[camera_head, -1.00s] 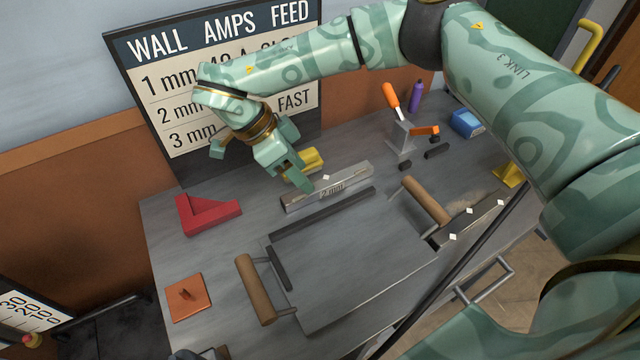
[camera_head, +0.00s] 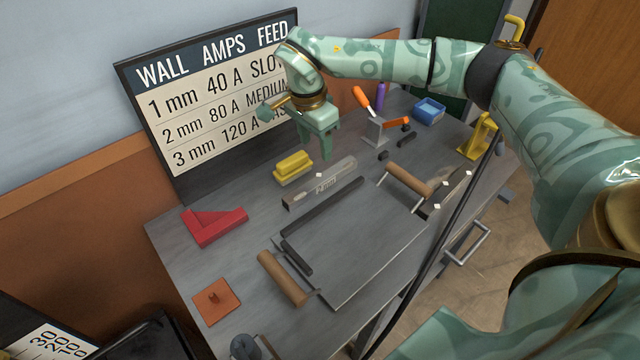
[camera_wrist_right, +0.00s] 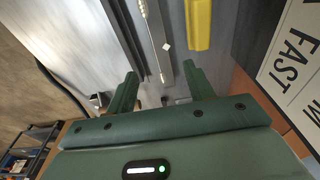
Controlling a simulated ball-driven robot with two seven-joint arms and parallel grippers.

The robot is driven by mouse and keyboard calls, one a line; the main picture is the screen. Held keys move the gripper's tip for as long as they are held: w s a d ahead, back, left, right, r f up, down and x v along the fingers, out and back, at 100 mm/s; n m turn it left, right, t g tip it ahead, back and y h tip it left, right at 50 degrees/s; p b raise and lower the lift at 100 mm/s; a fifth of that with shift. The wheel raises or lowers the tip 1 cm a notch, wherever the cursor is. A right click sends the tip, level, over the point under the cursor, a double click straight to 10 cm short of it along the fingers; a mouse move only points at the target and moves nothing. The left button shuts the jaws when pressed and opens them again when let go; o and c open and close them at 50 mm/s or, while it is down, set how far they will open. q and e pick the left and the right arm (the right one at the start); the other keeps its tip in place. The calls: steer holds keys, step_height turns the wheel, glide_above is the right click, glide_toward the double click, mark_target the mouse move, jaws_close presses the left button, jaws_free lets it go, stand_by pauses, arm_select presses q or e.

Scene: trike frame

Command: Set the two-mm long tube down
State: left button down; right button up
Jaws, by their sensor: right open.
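The two-mm long tube (camera_head: 335,185) is a grey bar with "2 mm" written on its side. It lies flat on the bench behind the dark rail and in front of the yellow block. My right gripper (camera_head: 316,148) is open and empty, raised above the back of the bench behind the tube and apart from it. In the right wrist view, the tube (camera_wrist_right: 158,30) lies beyond the two spread fingers (camera_wrist_right: 162,86), with nothing between them. My left gripper is out of view.
A yellow block (camera_head: 293,167) sits close behind the tube. A red angle piece (camera_head: 215,227) and a copper-coloured plate (camera_head: 216,300) lie at left. A grey plate with wooden handles (camera_head: 350,240) fills the front.

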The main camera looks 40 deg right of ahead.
steer(key=b, duration=0.2)
glide_above(321, 178)
steer(key=f, duration=0.7)
steer(key=shift+a+f, duration=0.2)
steer(key=shift+a, duration=0.2)
steer(key=f+b, duration=0.1)
steer(key=f, duration=0.1)
steer(key=d+f+b, duration=0.1)
steer(key=f+b, duration=0.1)
steer(key=f, duration=0.1)
steer(key=shift+f, duration=0.15)
steer(key=shift+r, duration=0.2)
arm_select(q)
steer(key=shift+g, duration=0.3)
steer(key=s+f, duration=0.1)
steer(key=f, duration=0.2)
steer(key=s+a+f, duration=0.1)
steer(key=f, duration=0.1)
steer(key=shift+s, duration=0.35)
arm_select(e)
jaws_close()
